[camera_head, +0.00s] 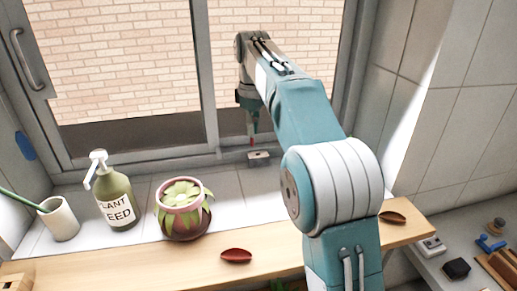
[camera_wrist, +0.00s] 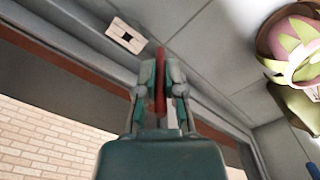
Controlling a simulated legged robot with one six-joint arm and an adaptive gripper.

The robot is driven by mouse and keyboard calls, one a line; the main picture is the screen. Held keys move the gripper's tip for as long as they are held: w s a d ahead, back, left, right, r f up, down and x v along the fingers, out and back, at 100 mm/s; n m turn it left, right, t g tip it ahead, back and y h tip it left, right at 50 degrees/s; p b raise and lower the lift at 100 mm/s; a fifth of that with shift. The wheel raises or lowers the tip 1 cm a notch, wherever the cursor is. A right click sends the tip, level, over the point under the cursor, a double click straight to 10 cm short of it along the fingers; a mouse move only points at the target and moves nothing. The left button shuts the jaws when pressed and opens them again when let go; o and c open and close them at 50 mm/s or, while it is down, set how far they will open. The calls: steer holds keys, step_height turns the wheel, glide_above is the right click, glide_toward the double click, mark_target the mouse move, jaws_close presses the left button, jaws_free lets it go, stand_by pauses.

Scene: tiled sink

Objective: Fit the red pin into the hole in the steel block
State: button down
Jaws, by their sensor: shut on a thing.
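My gripper (camera_head: 251,131) hangs down at the far end of my arm, by the window. It is shut on the red pin (camera_wrist: 160,82), which is held between the two fingers in the wrist view. The pin's lower end (camera_head: 252,142) shows small in the head view, just above the steel block. The steel block (camera_head: 259,158) sits on the tiled ledge below the window. In the wrist view the block (camera_wrist: 126,36) shows a dark squarish hole in its face. There the pin's tip appears to the right of the hole, apart from the block.
A plant pot (camera_head: 182,222), a plant feed bottle (camera_head: 117,203) and a white cup (camera_head: 60,219) stand to the left. The tiles around the block look clear.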

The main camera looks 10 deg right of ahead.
mark_target(259, 147)
steer(key=w+f, duration=0.1)
steer(key=w+d+f, duration=0.1)
steer(key=f, duration=0.1)
steer(key=w+d+f, duration=0.1)
steer(key=w+f, duration=0.1)
steer(key=shift+w+d+f, duration=0.1)
steer(key=shift+f, duration=0.1)
steer(key=shift+w+d+f, duration=0.1)
steer(key=shift+w+f, duration=0.05)
steer(key=shift+f, duration=0.8)
steer(key=shift+w+d+f, duration=0.1)
steer(key=shift+f, duration=0.8)
steer(key=c, duration=0.8)
jaws_free()
steer(key=shift+a+f, duration=0.1)
steer(key=shift+o, duration=0.2)
